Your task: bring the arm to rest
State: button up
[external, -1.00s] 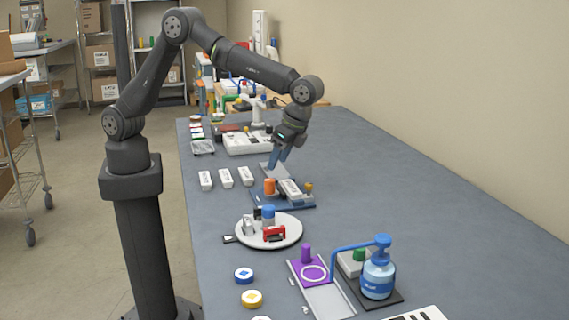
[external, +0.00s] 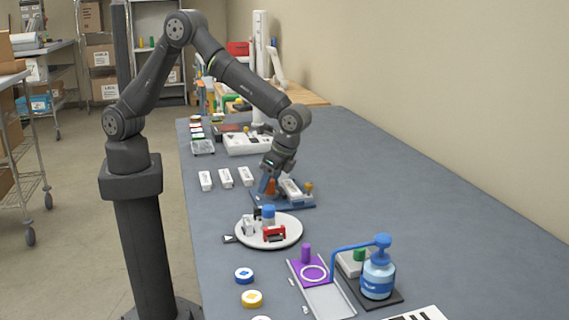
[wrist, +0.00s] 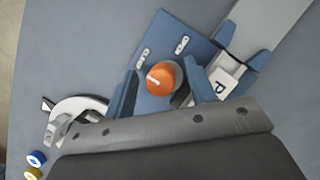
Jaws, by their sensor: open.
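My gripper (external: 268,187) is low over the blue fixture plate (external: 290,206) on the bench, pointing down. In the wrist view its two blue fingers (wrist: 164,88) are open, one on each side of an orange round knob (wrist: 163,77) with a white line on top. I see a gap beside the knob and cannot tell whether either finger touches it. In the external view the fingers partly hide the orange knob (external: 271,187). A white block (external: 291,189) lies on the plate beside my gripper, and it also shows in the wrist view (wrist: 224,74).
A white round turntable (external: 285,237) with small items stands in front of the plate. Three white blocks (external: 226,177) lie to the left. A blue pump bottle (external: 378,275) and a purple-ended tray (external: 311,270) are nearer the front. The bench's right side is clear.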

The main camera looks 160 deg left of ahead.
jog(key=v, duration=1.7)
jog(key=x, duration=1.7)
jog(key=m, duration=0.2)
jog(key=m+y, duration=0.1)
jog(key=m, duration=0.1)
jog(key=shift+g+y, duration=0.3)
jog(key=shift+g, duration=0.1)
jog(key=m+y, duration=0.1)
jog(key=m, duration=0.3)
jog(key=shift+g, duration=0.3)
jog(key=m+y, duration=0.2)
jog(key=m, duration=0.2)
jog(key=shift+m, duration=0.3)
jog(key=m+y, duration=0.1)
jog(key=m, duration=0.1)
jog(key=m+t, duration=0.1)
jog(key=m, duration=0.1)
jog(key=shift+m+y, duration=0.3)
jog(key=shift+y, duration=0.1)
